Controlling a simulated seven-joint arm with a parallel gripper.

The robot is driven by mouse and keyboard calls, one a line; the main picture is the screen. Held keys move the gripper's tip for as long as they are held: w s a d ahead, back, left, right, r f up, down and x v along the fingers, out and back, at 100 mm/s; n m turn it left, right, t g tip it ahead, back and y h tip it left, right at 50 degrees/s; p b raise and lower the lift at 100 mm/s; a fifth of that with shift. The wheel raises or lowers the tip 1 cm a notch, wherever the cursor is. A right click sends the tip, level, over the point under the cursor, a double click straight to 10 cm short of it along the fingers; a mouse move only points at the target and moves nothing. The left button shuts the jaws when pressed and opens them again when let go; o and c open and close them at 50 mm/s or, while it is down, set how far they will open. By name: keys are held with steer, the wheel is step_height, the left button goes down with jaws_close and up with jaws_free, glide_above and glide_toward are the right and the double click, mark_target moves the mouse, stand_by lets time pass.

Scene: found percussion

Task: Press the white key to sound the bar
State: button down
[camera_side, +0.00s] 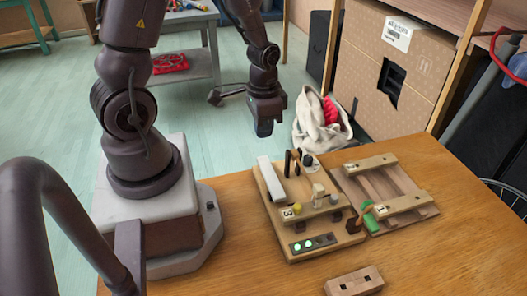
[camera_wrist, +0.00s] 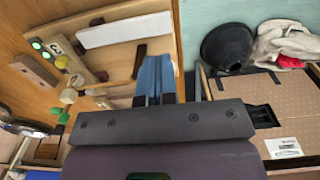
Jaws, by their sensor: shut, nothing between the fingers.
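The white key (camera_side: 270,179) is a long white block at the left side of a wooden board (camera_side: 331,240) on the table; it also shows in the wrist view (camera_wrist: 124,30). The board carries a pale bar (camera_side: 312,207) marked 3, small posts and green-lit buttons (camera_side: 303,245). A second wooden frame to its right holds more bars (camera_side: 403,203). My gripper (camera_side: 264,131) hangs in the air above and behind the white key, apart from it. Its blue fingers (camera_wrist: 154,80) are together and empty in the wrist view.
A loose wooden block (camera_side: 354,281) lies at the table's front. A pale cloth bag (camera_side: 322,128) and a cardboard box (camera_side: 372,72) are beyond the table. Bare tabletop (camera_side: 233,265) lies left of the board.

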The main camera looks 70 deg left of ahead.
mark_target(263, 159)
step_height(263, 159, down, 7)
steer(key=shift+f, duration=0.2)
stand_by(0.5)
steer(key=shift+a+f+h, duration=0.2)
steer(key=shift+f+h, duration=0.4)
steer(key=shift+f, duration=0.1)
steer(key=shift+r, duration=0.85)
step_height(263, 159, up, 14)
stand_by(0.3)
